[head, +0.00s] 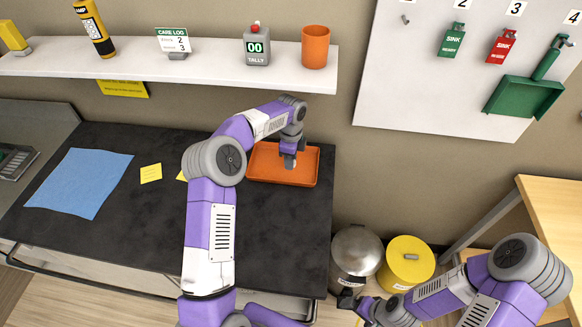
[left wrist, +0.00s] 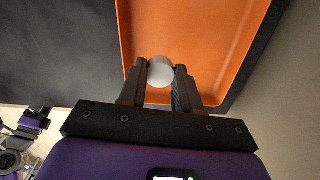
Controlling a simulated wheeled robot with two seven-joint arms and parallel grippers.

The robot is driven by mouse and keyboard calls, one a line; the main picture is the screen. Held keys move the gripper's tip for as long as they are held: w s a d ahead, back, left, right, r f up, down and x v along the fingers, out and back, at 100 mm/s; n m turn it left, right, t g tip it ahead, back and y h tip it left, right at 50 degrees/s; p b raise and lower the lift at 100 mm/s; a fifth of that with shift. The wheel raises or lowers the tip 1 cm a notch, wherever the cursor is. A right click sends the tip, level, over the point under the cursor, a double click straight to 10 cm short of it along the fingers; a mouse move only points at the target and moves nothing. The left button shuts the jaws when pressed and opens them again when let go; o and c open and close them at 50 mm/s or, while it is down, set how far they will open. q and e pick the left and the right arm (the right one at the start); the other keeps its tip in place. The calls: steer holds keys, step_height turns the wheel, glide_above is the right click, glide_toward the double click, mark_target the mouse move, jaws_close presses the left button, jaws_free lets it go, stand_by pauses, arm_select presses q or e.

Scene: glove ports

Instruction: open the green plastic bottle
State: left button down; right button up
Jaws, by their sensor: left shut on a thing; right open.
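My left gripper (head: 289,161) is over the orange tray (head: 262,172) on the dark table. In the left wrist view, its two fingers (left wrist: 160,85) are shut on a small white round piece (left wrist: 160,72), which looks like a cap. The orange tray (left wrist: 205,25) lies below it, and its visible floor looks bare. I cannot tell the gap between the piece and the tray. No green bottle can be made out in either view. My right gripper (head: 352,300) is open, low at the bottom, in front of the metal bin (head: 357,250).
A blue cloth (head: 80,182) and a yellow note (head: 151,173) lie on the dark table (head: 130,225). A white shelf (head: 200,72) above holds a tally counter (head: 256,46) and an orange cup (head: 315,47). A yellow bin (head: 407,262) and a wooden table (head: 555,210) stand right.

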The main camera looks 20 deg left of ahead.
mark_target(291, 174)
arm_select(q)
step_height(291, 174, down, 5)
steer(key=shift+r, duration=0.15)
steer(key=shift+w+f, duration=0.2)
steer(key=shift+f, duration=0.15)
steer(key=c, duration=0.8)
jaws_free()
